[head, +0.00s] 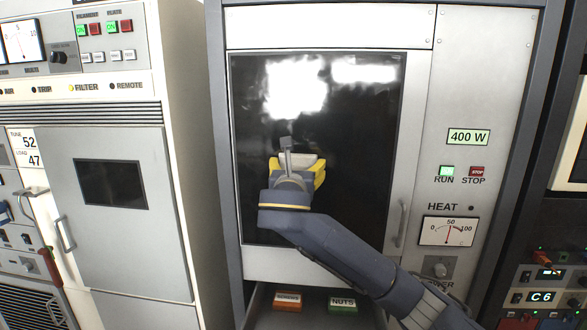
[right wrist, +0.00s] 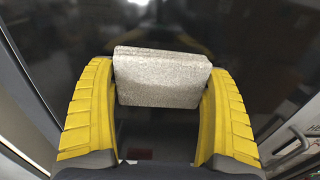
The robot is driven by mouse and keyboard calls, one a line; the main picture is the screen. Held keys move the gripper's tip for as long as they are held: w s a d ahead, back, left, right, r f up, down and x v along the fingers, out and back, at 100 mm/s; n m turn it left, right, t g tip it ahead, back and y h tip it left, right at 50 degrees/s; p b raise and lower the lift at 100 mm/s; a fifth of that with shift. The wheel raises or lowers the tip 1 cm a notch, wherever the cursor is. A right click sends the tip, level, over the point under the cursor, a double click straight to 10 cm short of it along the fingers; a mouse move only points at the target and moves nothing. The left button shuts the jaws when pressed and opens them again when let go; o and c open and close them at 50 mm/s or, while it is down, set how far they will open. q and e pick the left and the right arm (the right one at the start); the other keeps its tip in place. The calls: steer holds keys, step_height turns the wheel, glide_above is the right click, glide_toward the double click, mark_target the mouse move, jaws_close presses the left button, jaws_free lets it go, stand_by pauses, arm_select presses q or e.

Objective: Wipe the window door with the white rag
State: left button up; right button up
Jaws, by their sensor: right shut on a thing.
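The window door (head: 350,150) is a large dark glass pane in a pale metal frame, upright in the middle of the head view, with bright reflections near its top. My right gripper (head: 297,163), with yellow fingers, is in front of the pane, left of its middle. It is shut on the white rag (right wrist: 160,78), a pale, speckled folded block across the fingertips in the right wrist view. The dark glass fills the view behind the rag. I cannot tell whether the rag touches the glass. My left gripper is not in view.
A door handle (head: 400,222) is at the pane's right. A control panel with a heat meter (head: 448,231) stands beyond it. A pale cabinet (head: 120,220) stands at the left.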

mark_target(281, 168)
steer(key=shift+s+d, duration=0.3)
steer(key=shift+d, duration=1.4)
steer(key=shift+s+d, duration=0.25)
steer(key=shift+d, duration=1.45)
steer(key=shift+s+d, duration=0.3)
steer(key=shift+d, duration=1.4)
steer(key=shift+w+a, duration=0.45)
steer(key=shift+a, duration=1.95)
steer(key=shift+w+a, duration=0.4)
steer(key=shift+a, duration=1.95)
steer(key=shift+w+a, duration=0.45)
steer(key=shift+a, duration=1.95)
steer(key=shift+s+a+f, duration=0.1)
steer(key=shift+s+a, duration=0.1)
steer(key=shift+s, duration=0.3)
steer(key=shift+s+a, duration=0.15)
steer(key=shift+s, duration=1.1)
steer(key=shift+s+a, duration=0.15)
steer(key=shift+s, duration=1.05)
steer(key=shift+s, duration=0.15)
steer(key=shift+s+a, duration=0.25)
steer(key=shift+s, duration=1.05)
